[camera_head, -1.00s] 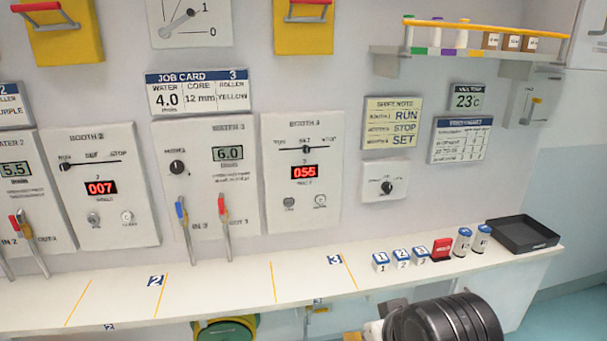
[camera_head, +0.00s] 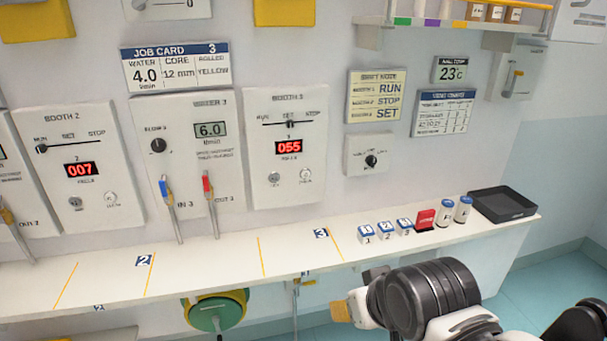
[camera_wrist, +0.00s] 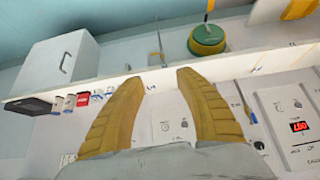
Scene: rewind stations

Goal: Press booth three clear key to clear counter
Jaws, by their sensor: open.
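The booth 3 panel (camera_head: 287,110) is on the wall, its red counter (camera_head: 289,147) reading 055. Below the counter are two round keys: a grey left key (camera_head: 274,179) and a paler right key (camera_head: 305,175), whose small labels are too blurred to read. The panel's slider (camera_head: 290,124) stands at about SET. My gripper (camera_wrist: 157,82) is open and empty in the wrist view. That view is upside down, and the lower part of the booth 3 panel (camera_wrist: 172,138) with its keys shows between the yellow-tan fingers. The gripper is apart from the panel.
A white shelf (camera_head: 210,265) runs below the panels. Water levers (camera_head: 208,195) stick out left of booth 3. Small blocks (camera_head: 387,232), a red item (camera_head: 424,219), cylinders and a black tray (camera_head: 503,205) occupy the shelf's right. Booth 2 (camera_head: 75,155) shows 007.

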